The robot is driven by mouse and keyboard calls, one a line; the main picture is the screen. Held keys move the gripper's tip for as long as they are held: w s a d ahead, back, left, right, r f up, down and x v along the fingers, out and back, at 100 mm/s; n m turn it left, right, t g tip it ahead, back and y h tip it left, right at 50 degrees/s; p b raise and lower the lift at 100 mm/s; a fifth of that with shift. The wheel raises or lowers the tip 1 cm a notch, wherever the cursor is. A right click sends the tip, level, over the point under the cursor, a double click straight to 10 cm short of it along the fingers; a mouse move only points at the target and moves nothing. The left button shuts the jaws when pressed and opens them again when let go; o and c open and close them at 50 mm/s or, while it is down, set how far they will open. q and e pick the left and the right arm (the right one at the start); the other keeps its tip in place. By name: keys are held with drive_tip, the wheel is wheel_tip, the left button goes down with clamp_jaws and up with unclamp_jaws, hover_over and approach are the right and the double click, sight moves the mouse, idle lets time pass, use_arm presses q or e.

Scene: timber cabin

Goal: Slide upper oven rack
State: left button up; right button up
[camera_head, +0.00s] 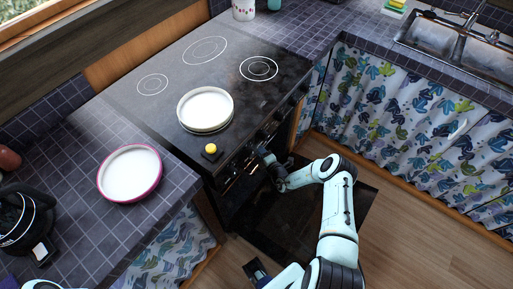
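The oven is part of the dark stove (150,108), below its cooktop. Its door (318,212) is folded down open above the wood floor. My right arm comes in from the bottom and reaches over the door to the oven's mouth. My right gripper (267,158) is at the front of the opening, just below the control knobs. It is small and dark here, so I cannot tell whether its fingers are open or touching a rack. The upper rack cannot be clearly made out inside the dark oven (236,186).
A white round pan (205,108) sits on the cooktop, near a yellow-topped item (211,150) at its front edge. A pink-rimmed plate (130,172) lies on the left counter. A curtained counter with a sink (450,45) bounds the right. Wood floor (415,245) is clear at lower right.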

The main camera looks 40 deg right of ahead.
drive_tip(key=shift+x, duration=1.6)
clamp_jaws()
drive_tip(key=s+d, duration=0.3)
drive_tip(key=s, duration=1)
drive_tip(key=s+d, duration=0.4)
drive_tip(key=s, duration=0.9)
drive_tip(key=shift+s+d+f, duration=0.15)
drive_tip(key=shift+s+f, duration=0.1)
drive_tip(key=shift+s, duration=0.05)
unclamp_jaws()
drive_tip(key=shift+d+r, duration=0.1)
drive_tip(key=shift+r, duration=0.05)
